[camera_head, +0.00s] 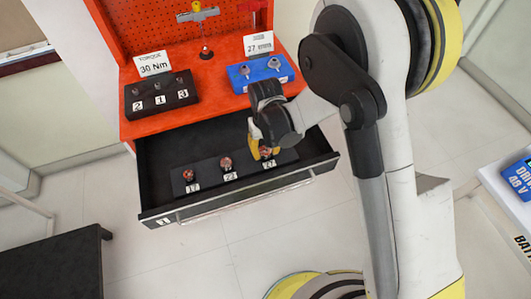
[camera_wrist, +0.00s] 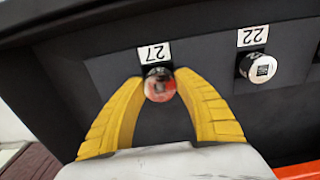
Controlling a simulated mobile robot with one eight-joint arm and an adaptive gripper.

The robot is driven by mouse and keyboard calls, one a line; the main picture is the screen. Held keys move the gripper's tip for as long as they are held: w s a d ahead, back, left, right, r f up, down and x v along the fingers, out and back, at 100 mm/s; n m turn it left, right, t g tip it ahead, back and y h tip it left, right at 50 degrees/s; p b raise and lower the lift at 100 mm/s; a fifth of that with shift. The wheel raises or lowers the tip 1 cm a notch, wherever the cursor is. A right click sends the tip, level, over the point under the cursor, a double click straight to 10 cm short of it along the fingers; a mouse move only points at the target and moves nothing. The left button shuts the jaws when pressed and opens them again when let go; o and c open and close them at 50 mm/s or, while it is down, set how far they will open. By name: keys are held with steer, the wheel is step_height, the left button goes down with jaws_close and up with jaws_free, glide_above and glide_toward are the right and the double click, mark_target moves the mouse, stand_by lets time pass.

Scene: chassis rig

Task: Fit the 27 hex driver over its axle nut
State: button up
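The 27 hex driver (camera_wrist: 160,88) stands upright in the black holder, beside its "27" label; its top looks shiny with red on it. My gripper (camera_wrist: 160,80) has its yellow fingers on both sides of this driver, seemingly shut on it while it is still in its seat. In the head view my gripper (camera_head: 264,148) reaches down into the drawer and mostly covers the driver. The 22 driver (camera_wrist: 258,67) and the 17 driver (camera_head: 188,174) stand in the same holder. No axle nut can be made out.
The open drawer (camera_head: 160,213) has a raised front wall. Above it, the red bench (camera_head: 215,105) carries a black 30 Nm block (camera_head: 140,105) and a blue 27 mm block (camera_head: 262,84). A dark table (camera_head: 50,265) stands at lower left; a white surface with a blue box (camera_head: 520,178) is at right.

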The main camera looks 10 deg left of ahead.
jaws_close()
steer(key=shift+r, duration=0.1)
steer(key=shift+r+p, duration=0.4)
steer(key=shift+r, duration=0.2)
step_height(320, 180, up, 3)
steer(key=shift+p, duration=0.85)
steer(key=w+d+r+p, duration=0.1)
steer(key=d+r+p, duration=0.1)
steer(key=d, duration=0.3)
steer(key=w+d+r+p, duration=0.1)
steer(key=d+r+p, duration=0.1)
steer(key=d+r, duration=0.2)
steer(key=shift+d+r, duration=0.35)
steer(key=shift+d, duration=0.9)
steer(key=shift+w+a+r, duration=0.1)
steer(key=shift+r, duration=0.1)
steer(key=shift+a+r+p, duration=0.25)
steer(key=shift+r+p, duration=0.15)
steer(key=shift+r, duration=0.2)
steer(key=shift+a+r+p, duration=0.3)
steer(key=shift+r+p, duration=0.05)
steer(key=shift+r, duration=0.25)
steer(key=shift+a+r+p, duration=0.25)
steer(key=shift+r+p, duration=0.15)
steer(key=shift+r, duration=0.2)
